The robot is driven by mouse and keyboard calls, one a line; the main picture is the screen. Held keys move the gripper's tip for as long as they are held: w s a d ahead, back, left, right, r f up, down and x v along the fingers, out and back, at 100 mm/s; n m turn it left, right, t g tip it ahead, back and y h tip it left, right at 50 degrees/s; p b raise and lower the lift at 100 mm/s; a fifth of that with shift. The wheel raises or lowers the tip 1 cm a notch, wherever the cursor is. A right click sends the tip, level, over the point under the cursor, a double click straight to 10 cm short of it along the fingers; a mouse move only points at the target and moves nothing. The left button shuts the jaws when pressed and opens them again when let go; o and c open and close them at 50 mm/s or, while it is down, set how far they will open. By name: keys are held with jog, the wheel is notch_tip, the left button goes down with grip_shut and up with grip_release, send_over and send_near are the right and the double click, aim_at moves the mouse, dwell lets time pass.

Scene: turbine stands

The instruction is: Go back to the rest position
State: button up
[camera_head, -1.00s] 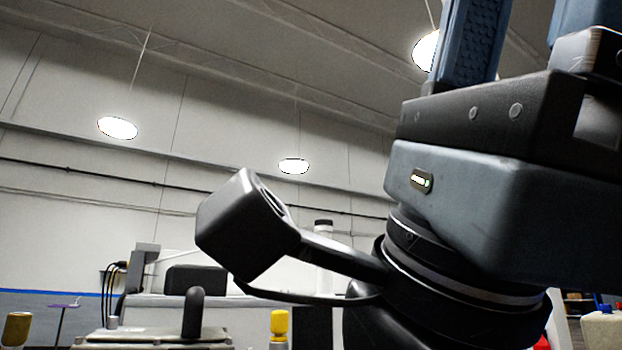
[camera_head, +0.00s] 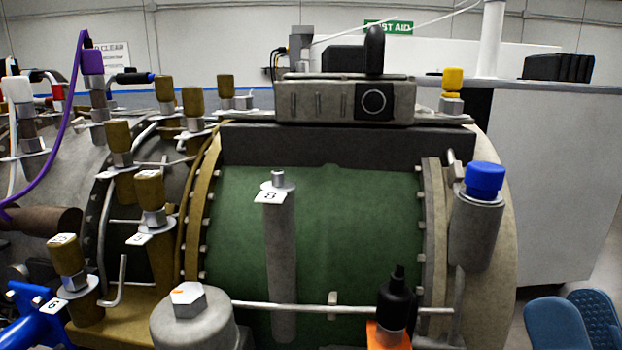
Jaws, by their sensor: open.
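My gripper (camera_head: 578,318) shows only as two blue, rounded fingertips at the lower right corner. The right fingertip has a ribbed face. The jaws are open, and nothing shows between them. The fingertips appear to the right of the turbine (camera_head: 330,235), a large green-and-grey cylindrical body with bolted flanges. The rest of my gripper and my arm are out of the frame.
Several brown-capped fittings stand on the turbine's left. A blue-capped fitting (camera_head: 486,180) stands at its right and a black-tipped one (camera_head: 396,300) in front. A grey box (camera_head: 320,100) sits on top. A pale counter (camera_head: 560,180) stands behind.

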jog(key=s+d+f+n+g+h, duration=0.1)
jog(key=s+f+n+g, duration=0.1)
jog(key=s+f+g, duration=0.4)
jog(key=s+d+f+n+g, duration=0.2)
jog(key=s+f+g, duration=0.4)
jog(key=s+f, duration=0.8)
notch_tip(320, 180, down, 4)
jog(key=shift+d+r+h, duration=0.1)
jog(key=shift+d+h, duration=0.15)
jog(key=shift+h, duration=0.15)
